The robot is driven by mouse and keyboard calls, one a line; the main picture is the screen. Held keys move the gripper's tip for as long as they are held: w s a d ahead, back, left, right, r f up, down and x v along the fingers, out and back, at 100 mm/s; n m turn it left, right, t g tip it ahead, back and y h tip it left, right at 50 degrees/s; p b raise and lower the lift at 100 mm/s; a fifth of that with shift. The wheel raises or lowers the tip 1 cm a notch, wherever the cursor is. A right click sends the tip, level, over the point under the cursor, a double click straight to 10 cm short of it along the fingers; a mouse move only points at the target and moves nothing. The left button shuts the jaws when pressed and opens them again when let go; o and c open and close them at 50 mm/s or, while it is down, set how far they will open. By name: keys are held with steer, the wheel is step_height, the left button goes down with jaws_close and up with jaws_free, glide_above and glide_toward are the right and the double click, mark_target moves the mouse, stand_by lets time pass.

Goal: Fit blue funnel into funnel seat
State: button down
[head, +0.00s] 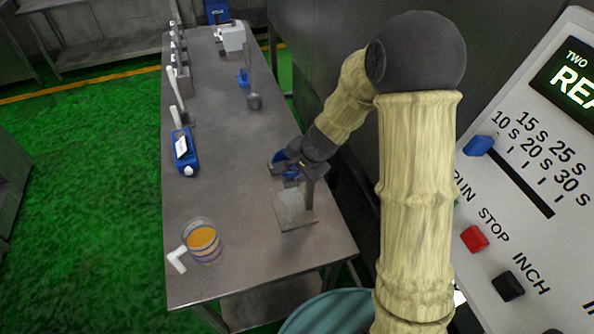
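The blue funnel (278,158) shows only in part, close against my gripper (288,164), above the right side of the grey table. A second patch of blue shows just below the gripper. A small stand with a grey square base (294,212) and a dark upright post stands right beneath and in front of the gripper; it may hold the funnel seat, but the seat itself is hidden or too small to make out. The fingers are dark and hidden among the blue, so I cannot tell whether they are closed on the funnel or whether the funnel touches the stand.
A clear jar of orange contents (202,240) with a white handle stands at the table's near left. A blue device (185,153) lies at the left edge. A small blue item (243,78) and a row of grey boxes sit farther back. A control panel (530,170) rises at right.

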steer(key=c, duration=1.6)
jaws_free()
steer(key=shift+o, duration=0.2)
steer(key=shift+d+r, duration=0.1)
steer(key=shift+r, duration=0.25)
steer(key=p+v, duration=0.1)
steer(key=v, duration=1.5)
steer(key=shift+s+r, duration=0.25)
steer(key=shift+d, duration=0.15)
steer(key=s+d+f+n+h, duration=0.3)
steer(key=s+d+f+n, duration=0.4)
steer(key=s, duration=0.4)
steer(key=shift+s+d+f+n+g+b, duration=0.4)
steer(key=shift+d+n, duration=0.25)
steer(key=shift+n, duration=0.25)
